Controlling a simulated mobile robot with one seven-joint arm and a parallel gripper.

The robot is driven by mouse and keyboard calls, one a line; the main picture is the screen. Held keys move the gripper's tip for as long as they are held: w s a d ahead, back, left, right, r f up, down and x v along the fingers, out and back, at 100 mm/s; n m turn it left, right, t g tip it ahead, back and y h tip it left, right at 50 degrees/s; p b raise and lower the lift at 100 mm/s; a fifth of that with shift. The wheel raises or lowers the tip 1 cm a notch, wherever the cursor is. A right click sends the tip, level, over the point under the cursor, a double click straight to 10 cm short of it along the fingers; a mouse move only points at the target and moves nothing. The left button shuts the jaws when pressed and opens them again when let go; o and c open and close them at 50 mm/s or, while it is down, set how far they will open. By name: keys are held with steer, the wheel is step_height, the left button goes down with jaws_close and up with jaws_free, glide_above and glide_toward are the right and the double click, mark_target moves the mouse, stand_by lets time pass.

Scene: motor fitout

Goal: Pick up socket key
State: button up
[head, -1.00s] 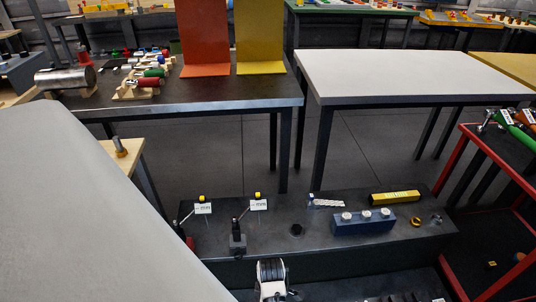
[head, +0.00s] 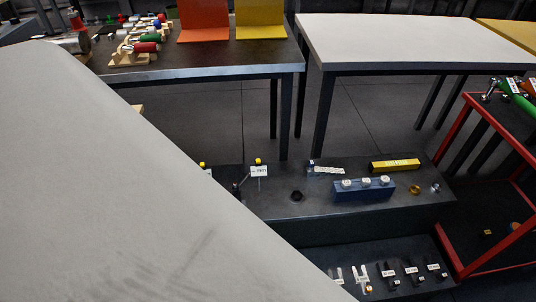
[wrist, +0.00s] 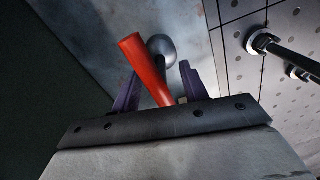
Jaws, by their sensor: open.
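My gripper (wrist: 160,84) shows in the wrist view with its two dark purple fingers apart. A bright red handle (wrist: 146,68) slants between the fingers, with a dark grey part ending in a round ball (wrist: 161,47) beside it. The red handle may be the socket key; I cannot tell for sure. I cannot tell whether the fingers touch it. In the head view my large pale arm link covers the left and lower middle, and my gripper is hidden.
A dark bench holds a blue block (head: 362,190) with white-topped pegs and a yellow bar (head: 395,165). Small labelled tools (head: 388,274) stand on a lower shelf. A red-framed cart (head: 456,135) is at right. A white-topped table (head: 420,42) stands behind. A perforated plate (wrist: 236,62) shows in the wrist view.

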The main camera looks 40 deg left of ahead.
steer(key=shift+f, duration=0.35)
steer(key=shift+c, duration=0.4)
jaws_close()
steer(key=shift+r, duration=0.1)
